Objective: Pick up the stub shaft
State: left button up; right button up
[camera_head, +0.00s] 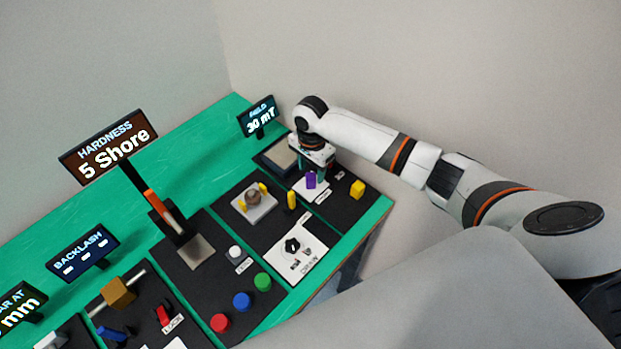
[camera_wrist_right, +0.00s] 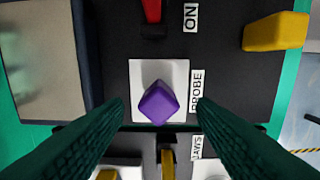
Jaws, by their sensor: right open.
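A purple faceted piece (camera_head: 311,180) stands on a white pad marked PROBE (camera_wrist_right: 139,79). My open right gripper (camera_head: 320,171) is over this station. In the wrist view the purple piece (camera_wrist_right: 159,102) shows between the two dark green fingers of the right gripper (camera_wrist_right: 163,104), with gaps on both sides. The fingers do not touch it as far as I can see. Nothing is labelled as the stub shaft, so I cannot tell for sure which piece it is. My left gripper is out of view.
A yellow block (camera_head: 357,188) lies right of the purple piece. A red lever (camera_wrist_right: 152,11) beside ON and a grey plate (camera_wrist_right: 40,60) are close by. A round piece (camera_head: 253,197) sits between yellow jaws. Several coloured buttons and display screens stand leftward on the green table (camera_head: 215,120).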

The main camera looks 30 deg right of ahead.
aim_at(311, 176)
notch_tip(311, 176, down, 4)
jog(key=shift+a+r+p, duration=0.1)
jog(key=shift+r+p, duration=0.05)
jog(key=shift+p, duration=0.25)
jog(key=shift+f, duration=0.4)
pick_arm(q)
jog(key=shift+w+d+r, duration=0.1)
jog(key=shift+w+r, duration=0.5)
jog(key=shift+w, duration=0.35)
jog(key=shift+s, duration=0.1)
pick_arm(e)
jog(key=shift+c, duration=0.2)
